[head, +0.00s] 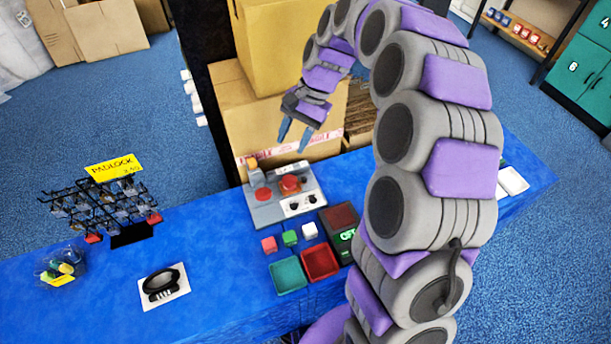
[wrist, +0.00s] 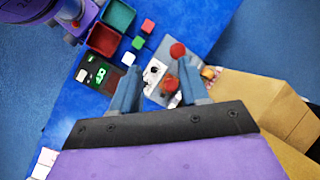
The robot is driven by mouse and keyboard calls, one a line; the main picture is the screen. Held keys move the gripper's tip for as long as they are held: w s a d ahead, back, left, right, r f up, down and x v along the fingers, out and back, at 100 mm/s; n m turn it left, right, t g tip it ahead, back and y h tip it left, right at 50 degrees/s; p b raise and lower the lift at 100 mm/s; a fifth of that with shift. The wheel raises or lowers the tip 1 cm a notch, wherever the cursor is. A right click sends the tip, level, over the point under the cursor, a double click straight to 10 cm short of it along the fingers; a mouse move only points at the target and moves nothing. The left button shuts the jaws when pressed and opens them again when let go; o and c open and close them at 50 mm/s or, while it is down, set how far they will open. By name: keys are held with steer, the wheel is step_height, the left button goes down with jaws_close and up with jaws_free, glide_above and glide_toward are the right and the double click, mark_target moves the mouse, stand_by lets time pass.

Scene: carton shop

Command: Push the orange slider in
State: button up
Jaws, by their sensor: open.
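A grey control panel (head: 264,214) lies on the blue table in front of the cardboard boxes. A small orange piece (head: 252,163), which looks like the slider, stands at the panel's back left edge; it also shows in the wrist view (wrist: 208,72), just right of the right finger. The panel carries red round buttons (head: 290,184) and a white plate with black knobs (head: 299,205). My gripper (head: 294,138) is open and empty, above the back of the panel, to the right of the orange piece and apart from it. In the wrist view its fingers (wrist: 158,72) partly cover the panel.
Small red, green and white cubes (head: 290,238), teal (head: 288,276) and red (head: 320,263) trays and a dark device (head: 342,244) lie in front of the panel. Cardboard boxes (head: 240,115) stand close behind it. A padlock rack (head: 105,205) is at left.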

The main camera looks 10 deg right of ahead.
steer(key=w+d+f+m, duration=0.4)
steer(key=w+f+m, duration=0.1)
steer(key=w+f, duration=0.5)
steer(key=m+t, duration=0.1)
steer(key=m, duration=0.3)
glide_toward(304, 177)
steer(key=b+x, duration=0.4)
steer(key=x, duration=0.5)
steer(key=shift+r, duration=0.1)
jaws_close()
